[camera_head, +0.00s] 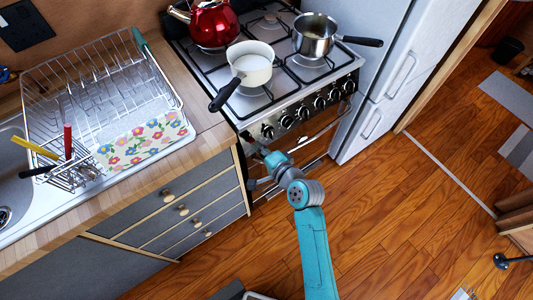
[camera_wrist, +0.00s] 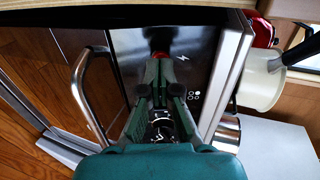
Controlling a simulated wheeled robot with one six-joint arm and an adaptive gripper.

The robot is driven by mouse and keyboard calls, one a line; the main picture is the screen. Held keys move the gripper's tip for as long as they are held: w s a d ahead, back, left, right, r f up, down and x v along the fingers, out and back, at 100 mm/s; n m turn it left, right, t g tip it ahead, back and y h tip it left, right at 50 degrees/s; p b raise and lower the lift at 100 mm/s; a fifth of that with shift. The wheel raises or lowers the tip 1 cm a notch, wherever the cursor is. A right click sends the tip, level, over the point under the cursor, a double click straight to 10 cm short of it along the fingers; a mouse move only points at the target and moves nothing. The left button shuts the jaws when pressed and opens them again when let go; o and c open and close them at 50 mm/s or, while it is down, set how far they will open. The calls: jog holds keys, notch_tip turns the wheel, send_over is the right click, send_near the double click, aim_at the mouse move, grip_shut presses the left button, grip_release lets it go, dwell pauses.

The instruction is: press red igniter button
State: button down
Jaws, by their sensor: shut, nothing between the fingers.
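The red igniter button (camera_wrist: 159,54) shows as a small patch of red on the stove's front panel in the wrist view, beside a lightning-bolt mark. My fingertips cover most of it. My gripper (camera_wrist: 160,64) is shut and empty, with its tips right at the button. I cannot tell whether they touch it or how far it is pressed. In the head view my gripper (camera_head: 251,143) is at the left end of the stove (camera_head: 300,118) front, and the button is hidden there.
Several knobs (camera_head: 303,113) line the panel right of my gripper. The oven handle (camera_wrist: 90,92) is close by in the wrist view. A white pan (camera_head: 250,65), a steel pot (camera_head: 314,40) and a red kettle (camera_head: 211,22) stand on the stove. The wooden floor in front is clear.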

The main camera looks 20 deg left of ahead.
aim_at(252, 141)
jog(key=shift+w+a+f, duration=0.15)
jog(key=shift+w+a, duration=0.15)
jog(key=shift+a, duration=0.05)
jog(key=shift+w+a+f, duration=0.15)
jog(key=shift+w+a, duration=0.25)
jog(key=shift+a, duration=0.15)
jog(key=shift+d, duration=0.1)
